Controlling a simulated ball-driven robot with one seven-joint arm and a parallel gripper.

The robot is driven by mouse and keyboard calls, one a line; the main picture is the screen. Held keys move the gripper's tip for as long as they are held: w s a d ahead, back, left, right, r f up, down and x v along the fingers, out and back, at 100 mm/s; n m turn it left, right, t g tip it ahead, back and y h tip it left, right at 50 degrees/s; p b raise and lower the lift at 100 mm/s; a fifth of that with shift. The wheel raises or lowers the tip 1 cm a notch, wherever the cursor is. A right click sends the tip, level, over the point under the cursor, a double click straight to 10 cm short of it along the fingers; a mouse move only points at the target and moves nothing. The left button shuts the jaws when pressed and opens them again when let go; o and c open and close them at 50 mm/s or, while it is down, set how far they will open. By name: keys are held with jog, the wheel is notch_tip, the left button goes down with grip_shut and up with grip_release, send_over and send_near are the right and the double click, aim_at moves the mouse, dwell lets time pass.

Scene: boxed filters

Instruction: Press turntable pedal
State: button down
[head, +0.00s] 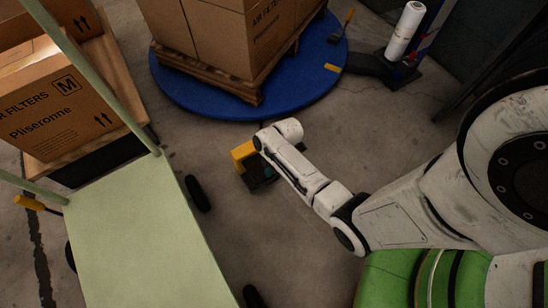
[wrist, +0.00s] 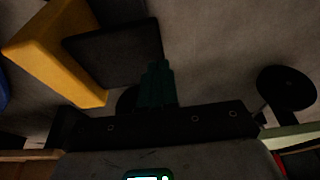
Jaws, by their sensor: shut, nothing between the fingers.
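The turntable pedal has a yellow housing (head: 243,154) and stands on the floor in front of the blue turntable (head: 205,95). In the wrist view the yellow housing (wrist: 58,55) is at upper left, with a flat black pedal plate (wrist: 108,50) beside it. My gripper (wrist: 155,70) is shut and empty. Its dark fingertips overlap the right edge of the black plate in the wrist view; I cannot tell whether they touch it. In the head view my arm reaches to the pedal, and the gripper's dark parts cannot be told clearly from the pedal's.
Large cardboard boxes (head: 220,35) stand on a wooden pallet on the turntable. A pale green cart (head: 145,235) is at left, its black wheel (head: 197,193) near the pedal. Boxed filters (head: 60,105) sit behind the cart. A white film roll (head: 404,30) stands at upper right.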

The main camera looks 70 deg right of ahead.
jog(key=s+r+p, duration=0.3)
jog(key=r+p, duration=0.1)
jog(key=r, duration=0.4)
jog(key=shift+s+d+r, duration=0.3)
jog(key=shift+s+d, duration=0.05)
jog(key=shift+d, duration=0.1)
dwell(0.4)
jog(key=s+a+r+m+g+h, duration=0.1)
jog(key=s+a+r+m+h, duration=0.15)
jog(key=a+r+m, duration=0.5)
jog(key=s+a+r+m+h, duration=0.1)
jog(key=s+a+r+m, duration=0.25)
jog(key=r, duration=0.65)
notch_tip(320, 180, up, 29)
jog(key=p, duration=2.9)
jog(key=shift+w+d+m, duration=0.3)
jog(key=shift+w+d, duration=0.05)
jog(key=shift+w, duration=0.05)
jog(key=shift+r+y, duration=0.1)
jog(key=shift+y, duration=0.15)
